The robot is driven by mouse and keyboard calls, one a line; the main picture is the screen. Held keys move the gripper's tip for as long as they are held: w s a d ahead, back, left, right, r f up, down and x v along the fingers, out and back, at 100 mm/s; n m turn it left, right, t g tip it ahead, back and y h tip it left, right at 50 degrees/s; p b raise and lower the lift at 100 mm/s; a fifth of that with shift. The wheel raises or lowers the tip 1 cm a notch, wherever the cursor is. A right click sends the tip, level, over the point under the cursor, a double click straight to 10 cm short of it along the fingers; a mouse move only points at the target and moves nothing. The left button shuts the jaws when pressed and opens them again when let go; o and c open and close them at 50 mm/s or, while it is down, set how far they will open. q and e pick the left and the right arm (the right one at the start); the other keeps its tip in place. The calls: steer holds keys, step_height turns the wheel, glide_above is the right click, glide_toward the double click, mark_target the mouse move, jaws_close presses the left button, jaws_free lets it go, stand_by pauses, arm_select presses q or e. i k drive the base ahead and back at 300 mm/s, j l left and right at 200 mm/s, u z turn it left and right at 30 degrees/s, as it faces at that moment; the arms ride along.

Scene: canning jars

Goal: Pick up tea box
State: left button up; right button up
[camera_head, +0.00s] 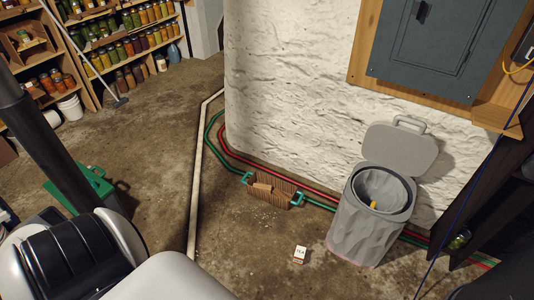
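The tea box (299,254) is a small, mostly white box with dark lettering and a reddish-brown lower edge. It sits on the bare concrete floor at the lower middle of the head view, left of the grey bin and apart from it. Nothing covers it. Neither of my grippers shows in this view, so I cannot see whether they are open or shut.
A grey bin (345,230) with its lid (400,147) raised stands right of the box. A brown basket (283,191) with green handles lies beside red and green hoses along the white wall. Jar shelves (90,22) stand at the upper left. Floor around the box is clear.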

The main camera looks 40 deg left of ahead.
mark_target(299, 255)
steer(key=u, duration=0.8)
steer(key=i+j+z, duration=0.1)
steer(key=j, duration=0.2)
steer(key=i+j+z, duration=0.1)
steer(key=j, duration=0.25)
steer(key=j+z, duration=0.1)
steer(key=j, duration=0.25)
steer(key=i, duration=0.05)
